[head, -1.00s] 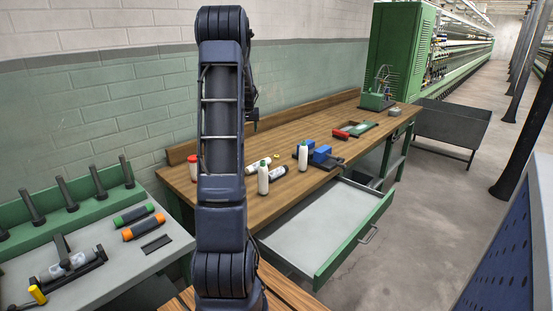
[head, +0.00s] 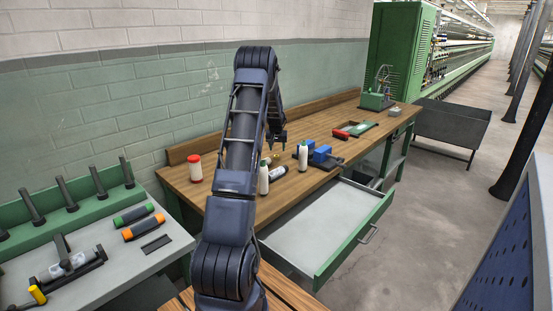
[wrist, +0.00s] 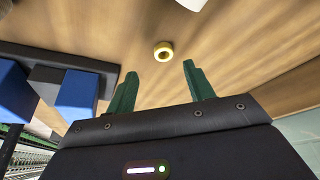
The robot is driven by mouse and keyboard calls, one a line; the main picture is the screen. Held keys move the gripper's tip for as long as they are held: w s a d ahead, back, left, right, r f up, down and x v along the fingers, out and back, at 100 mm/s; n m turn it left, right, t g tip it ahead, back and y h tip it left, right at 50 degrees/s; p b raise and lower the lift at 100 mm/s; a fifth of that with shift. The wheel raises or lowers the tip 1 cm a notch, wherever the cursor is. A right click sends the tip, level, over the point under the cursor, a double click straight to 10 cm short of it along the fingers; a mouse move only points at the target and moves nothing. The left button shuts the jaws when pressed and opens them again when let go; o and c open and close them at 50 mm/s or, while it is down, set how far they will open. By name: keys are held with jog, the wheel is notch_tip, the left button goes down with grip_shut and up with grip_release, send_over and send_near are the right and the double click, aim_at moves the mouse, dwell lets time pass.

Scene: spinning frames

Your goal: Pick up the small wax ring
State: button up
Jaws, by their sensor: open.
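The small wax ring (wrist: 163,51) is yellow with a dark hole and lies on the brown wooden bench top (wrist: 240,40) in the wrist view. My gripper (wrist: 160,68) has its two green fingers apart with nothing between them. The ring appears just beyond the fingertips, between their lines, and not touching them. In the head view my gripper (head: 277,139) is above the bench, behind the white bottles.
A blue-blocked fixture (head: 320,154) stands right of my gripper; its blue blocks (wrist: 78,88) show at left in the wrist view. White bottles (head: 263,178) (head: 303,155) and a red-lidded jar (head: 195,168) stand on the bench. An open drawer (head: 330,222) juts out in front.

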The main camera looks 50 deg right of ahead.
aim_at(276, 159)
jog(key=shift+w+x, duration=0.15)
jog(key=shift+x, duration=1.3)
jog(key=shift+w+x, duration=0.1)
jog(key=shift+x, duration=1.3)
jog(key=shift+a, duration=0.2)
jog(key=shift+c, duration=0.4)
jog(key=c, duration=1)
